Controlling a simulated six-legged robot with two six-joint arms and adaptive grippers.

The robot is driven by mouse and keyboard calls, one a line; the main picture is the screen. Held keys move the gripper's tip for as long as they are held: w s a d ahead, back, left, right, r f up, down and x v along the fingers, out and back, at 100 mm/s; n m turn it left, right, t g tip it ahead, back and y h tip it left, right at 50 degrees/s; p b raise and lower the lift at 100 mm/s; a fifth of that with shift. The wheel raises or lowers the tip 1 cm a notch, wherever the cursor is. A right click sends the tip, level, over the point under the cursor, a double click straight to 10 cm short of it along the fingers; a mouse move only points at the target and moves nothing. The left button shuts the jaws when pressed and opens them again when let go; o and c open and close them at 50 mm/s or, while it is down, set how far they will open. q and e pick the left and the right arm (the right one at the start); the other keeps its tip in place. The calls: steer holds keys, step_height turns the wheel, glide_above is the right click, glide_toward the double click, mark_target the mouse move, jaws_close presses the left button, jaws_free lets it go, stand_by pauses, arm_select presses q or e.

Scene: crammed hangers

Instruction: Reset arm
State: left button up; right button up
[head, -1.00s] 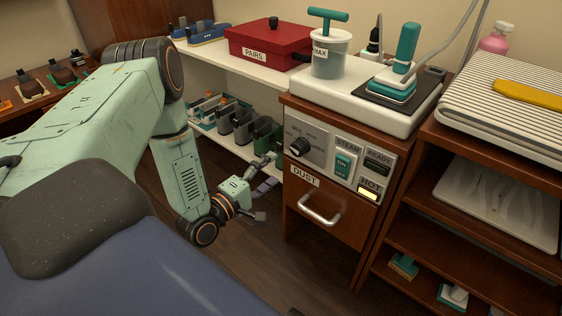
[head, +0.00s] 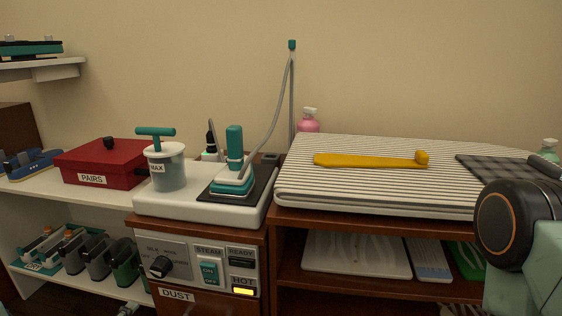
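One of my arms shows at the right edge of the head view, as a round black joint with an orange ring (head: 515,226) and a pale green link. Its gripper is out of the picture. At the bottom edge, below the green holder, a small grey tip (head: 128,308) shows that looks like part of my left gripper. The rest of that gripper and its arm are cut off, so I cannot tell whether it is open or shut.
A steam station (head: 200,200) with a teal iron (head: 234,165) stands on a brown cabinet. Its HOT lamp (head: 243,291) glows yellow. A red PAIRS box (head: 103,162) is at left. A striped ironing board (head: 390,190) bears a yellow tool (head: 370,160) and dark checked cloth (head: 495,168).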

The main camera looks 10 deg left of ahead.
arm_select(q)
steer(key=s+d+f+m+g+p, duration=0.3)
steer(key=s+d+f+m+g, duration=0.55)
steer(key=s, duration=0.35)
steer(key=s+d+r+m+g+p, duration=0.3)
steer(key=s+r+g+p, duration=0.1)
steer(key=s, duration=0.3)
steer(key=s+d+r+m+g+p, duration=0.3)
steer(key=s+r+g, duration=0.1)
steer(key=s, duration=0.4)
steer(key=shift+s+r+y+p, duration=0.3)
steer(key=shift+y+p, duration=0.1)
